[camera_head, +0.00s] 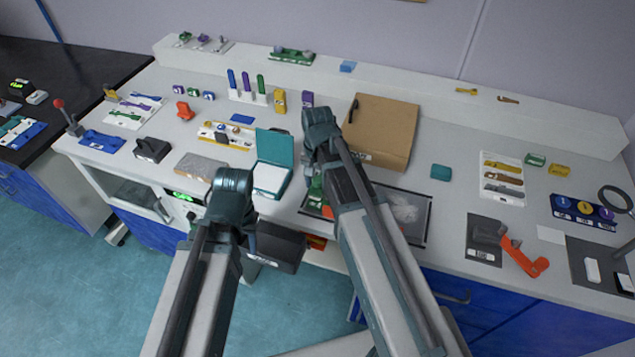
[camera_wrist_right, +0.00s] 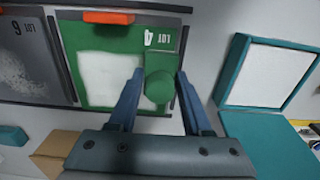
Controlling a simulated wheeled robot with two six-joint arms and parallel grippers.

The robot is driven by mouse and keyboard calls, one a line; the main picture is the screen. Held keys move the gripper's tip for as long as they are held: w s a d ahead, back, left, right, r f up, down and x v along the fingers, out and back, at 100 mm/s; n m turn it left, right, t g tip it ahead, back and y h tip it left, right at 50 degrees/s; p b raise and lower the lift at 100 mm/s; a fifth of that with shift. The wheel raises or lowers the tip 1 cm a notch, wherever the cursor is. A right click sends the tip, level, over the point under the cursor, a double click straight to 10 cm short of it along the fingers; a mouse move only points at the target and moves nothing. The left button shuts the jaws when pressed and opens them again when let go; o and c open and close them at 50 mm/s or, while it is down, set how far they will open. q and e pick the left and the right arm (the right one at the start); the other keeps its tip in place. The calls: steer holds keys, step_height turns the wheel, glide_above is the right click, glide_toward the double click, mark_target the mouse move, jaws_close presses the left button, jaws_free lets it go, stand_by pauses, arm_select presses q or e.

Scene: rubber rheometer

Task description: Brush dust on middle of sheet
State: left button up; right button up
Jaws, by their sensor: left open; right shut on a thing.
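Beside the panel, a grey plate (camera_wrist_right: 50,65) bears a cloudy white, dust-like patch (camera_wrist_right: 20,78); the plate also shows in the head view (camera_head: 424,232). I cannot tell which patch is the sheet. My right arm covers much of the green panel there. My left gripper (camera_head: 278,246) is open at the bench's front edge, fingertips unclear.
An open teal box (camera_head: 275,147) with a white inside stands left of my right gripper. A cardboard box (camera_head: 385,125) stands behind it. A small teal block (camera_head: 441,172) lies to the right. An orange tool (camera_head: 525,260) lies further right. Bench room is free around the teal block.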

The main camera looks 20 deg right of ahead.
mark_target(318, 179)
steer(key=shift+f, duration=0.15)
steer(key=shift+s+d, duration=0.6)
steer(key=shift+d, duration=0.25)
steer(key=shift+s+d, duration=0.55)
steer(key=shift+d, duration=0.25)
steer(key=shift+w+a, duration=0.6)
steer(key=shift+a, duration=0.25)
steer(key=shift+w+a, duration=0.55)
steer(key=shift+a, duration=0.3)
steer(key=shift+w+r+p, duration=0.1)
steer(key=shift+r+p, duration=0.5)
steer(key=shift+r, duration=0.05)
step_height(318, 179, up, 5)
steer(key=p, duration=0.4)
steer(key=shift+f+p, duration=0.15)
steer(key=shift+p, duration=0.15)
